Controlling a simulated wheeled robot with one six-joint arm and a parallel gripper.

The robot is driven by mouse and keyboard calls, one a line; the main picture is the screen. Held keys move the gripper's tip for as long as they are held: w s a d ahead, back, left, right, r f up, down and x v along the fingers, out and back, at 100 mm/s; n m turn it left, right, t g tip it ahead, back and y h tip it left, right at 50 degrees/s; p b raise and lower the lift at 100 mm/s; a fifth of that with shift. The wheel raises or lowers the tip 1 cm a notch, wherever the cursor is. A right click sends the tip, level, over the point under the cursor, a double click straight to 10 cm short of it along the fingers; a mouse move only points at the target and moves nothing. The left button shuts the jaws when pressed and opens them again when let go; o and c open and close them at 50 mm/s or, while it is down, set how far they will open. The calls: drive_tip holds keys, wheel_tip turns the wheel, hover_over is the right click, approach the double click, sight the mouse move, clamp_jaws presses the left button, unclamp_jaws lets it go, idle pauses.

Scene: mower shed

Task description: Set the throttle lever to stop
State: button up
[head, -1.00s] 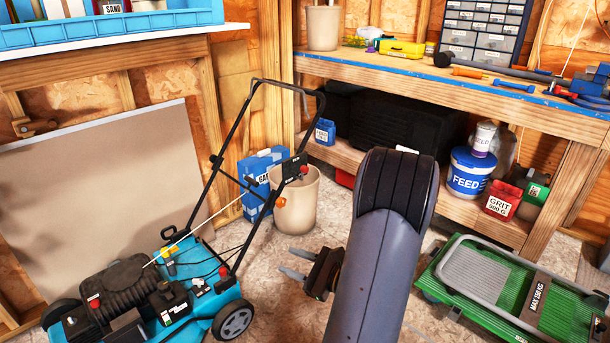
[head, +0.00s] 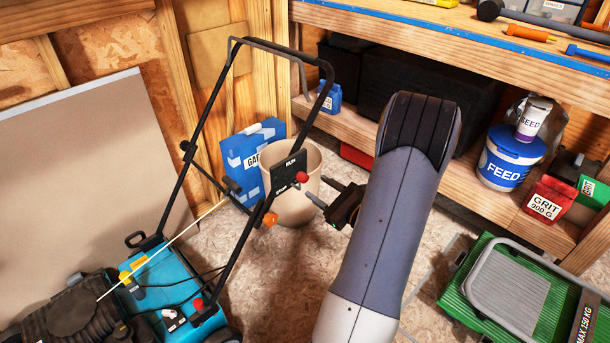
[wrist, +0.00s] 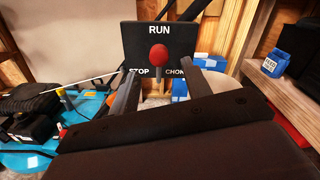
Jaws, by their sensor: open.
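The throttle lever has a red ball knob (head: 302,177) on a short stem, on a black plate (head: 290,167) fixed to the mower's handle. In the wrist view the plate (wrist: 133,45) reads RUN at the top, STOP at lower left and CHOKE, partly hidden, at lower right. The knob (wrist: 158,53) appears below RUN, right of STOP and left of CHOKE. My gripper (head: 318,195) is just right of and below the knob in the head view. In the wrist view my open gripper (wrist: 171,82) has a finger on either side of the knob's line, with nothing held. Contact cannot be told.
The black handle bars (head: 240,235) rise from the blue mower (head: 165,280). An orange knob (head: 270,219) sits below the plate. A beige bin (head: 310,165) and blue box (head: 240,160) stand behind. A wooden bench (head: 440,35) and green folded platform (head: 480,290) are at right.

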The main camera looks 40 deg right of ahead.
sight(307, 181)
drive_tip(key=w, duration=0.6)
drive_tip(key=shift+w+a+b, duration=0.3)
drive_tip(key=shift+w, duration=0.05)
drive_tip(key=shift+c, duration=0.4)
drive_tip(key=c, duration=0.9)
